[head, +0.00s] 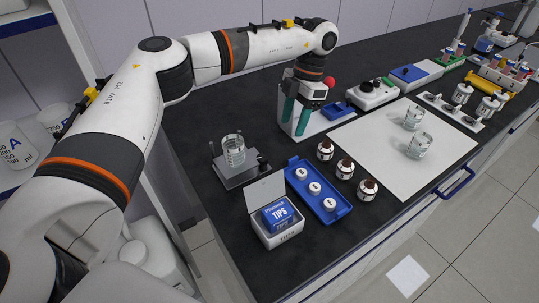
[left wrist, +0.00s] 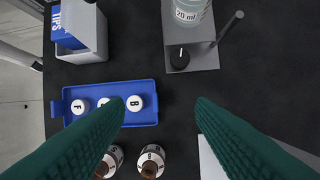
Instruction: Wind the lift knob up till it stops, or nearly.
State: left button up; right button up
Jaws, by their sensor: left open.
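A grey stand (head: 240,179) carries a clear glass beaker (head: 233,150) and upright rods. A black round knob (head: 263,167) sits on its right side, and it shows in the left wrist view (left wrist: 180,58) with a white mark. It looks like the lift knob, but I see no label. My left gripper (head: 294,124) is open and empty with its green fingers pointing down, right of the stand and apart from it. In the left wrist view its fingertips (left wrist: 160,103) frame bare bench, with the knob above the gap. My right gripper is not in view.
A blue tray (head: 336,212) with lettered white caps, brown bottles (head: 345,168) and a tips box (head: 277,238) stand in front of the gripper. A red ball (head: 329,82) and a white panel (head: 315,122) are close beside it. Dark bench is free between stand and tray.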

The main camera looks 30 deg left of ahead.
aim_at(263, 157)
pick_arm(q)
jog(key=shift+y, duration=0.8)
jog(key=s+a+f, duration=0.1)
jog(key=f, duration=0.2)
jog(key=s+a+f+p, duration=0.1)
jog(key=a+f, duration=0.1)
jog(key=f, duration=0.1)
jog(key=s+a+f+p, duration=0.1)
jog(key=a+f, duration=0.1)
jog(key=shift+s+a+f, duration=0.2)
jog(key=shift+s+f, duration=0.2)
jog(key=shift+s+a+f, duration=0.1)
jog(key=shift+s+f, duration=0.05)
jog(key=shift+f, duration=0.5)
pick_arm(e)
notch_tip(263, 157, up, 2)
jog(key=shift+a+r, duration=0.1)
